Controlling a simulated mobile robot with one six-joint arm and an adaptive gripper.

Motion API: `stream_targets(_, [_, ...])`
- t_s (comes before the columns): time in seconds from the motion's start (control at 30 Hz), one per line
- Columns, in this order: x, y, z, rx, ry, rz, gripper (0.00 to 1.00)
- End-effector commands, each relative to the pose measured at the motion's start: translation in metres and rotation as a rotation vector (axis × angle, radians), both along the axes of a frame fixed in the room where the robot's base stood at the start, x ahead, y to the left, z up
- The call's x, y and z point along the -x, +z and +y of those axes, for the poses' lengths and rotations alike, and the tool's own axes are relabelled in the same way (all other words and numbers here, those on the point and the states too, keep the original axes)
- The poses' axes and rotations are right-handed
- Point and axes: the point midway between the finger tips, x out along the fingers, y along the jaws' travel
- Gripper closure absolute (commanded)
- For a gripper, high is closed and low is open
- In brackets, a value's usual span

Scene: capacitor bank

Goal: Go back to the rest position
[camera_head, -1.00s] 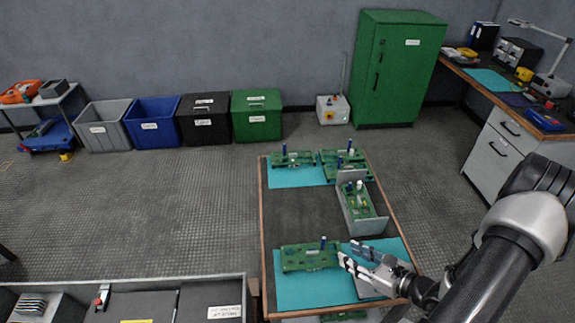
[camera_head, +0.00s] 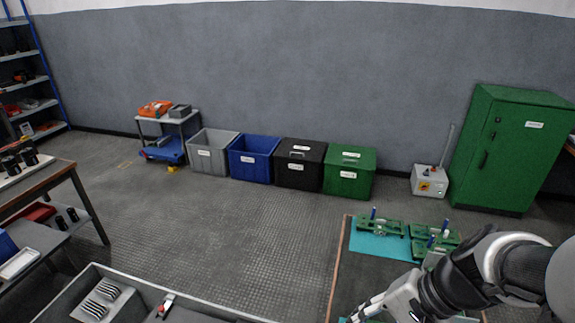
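My arm comes in from the right edge of the head view, and my gripper (camera_head: 366,312) is at the bottom edge, over the near part of the workbench (camera_head: 340,270). Its fingers are partly cut off by the frame, so I cannot tell whether they are open or shut. Green circuit boards (camera_head: 380,226) with blue upright parts stand on a teal mat (camera_head: 372,246) at the far end of the workbench. Another green board (camera_head: 436,232) stands to their right, partly hidden behind my arm.
Along the wall stand a grey bin (camera_head: 210,155), a blue bin (camera_head: 252,160), a black bin (camera_head: 299,164), a green bin (camera_head: 349,172) and a green cabinet (camera_head: 510,150). A cart (camera_head: 167,125) is at the left. A grey tray (camera_head: 95,275) is at front left. The middle floor is clear.

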Motion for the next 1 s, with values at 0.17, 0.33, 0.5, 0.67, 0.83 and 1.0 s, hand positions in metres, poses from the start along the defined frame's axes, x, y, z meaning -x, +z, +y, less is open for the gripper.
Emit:
stream_targets(0.17, [0.022, 0.040, 0.008, 0.291, 0.292, -0.190, 0.65])
stream_targets(0.33, [0.034, 0.077, 0.006, 0.526, 0.488, -0.381, 0.65])
stream_targets(0.5, [0.040, 0.103, 0.002, 0.668, 0.585, -0.516, 0.65])
stream_targets(0.67, [0.058, 0.081, 0.000, 0.651, 0.607, -0.443, 0.65])
stream_targets(0.83, [0.061, 0.078, 0.000, 0.647, 0.609, -0.433, 0.65])
stream_targets(1.0, [0.060, 0.078, 0.000, 0.646, 0.608, -0.432, 0.65])
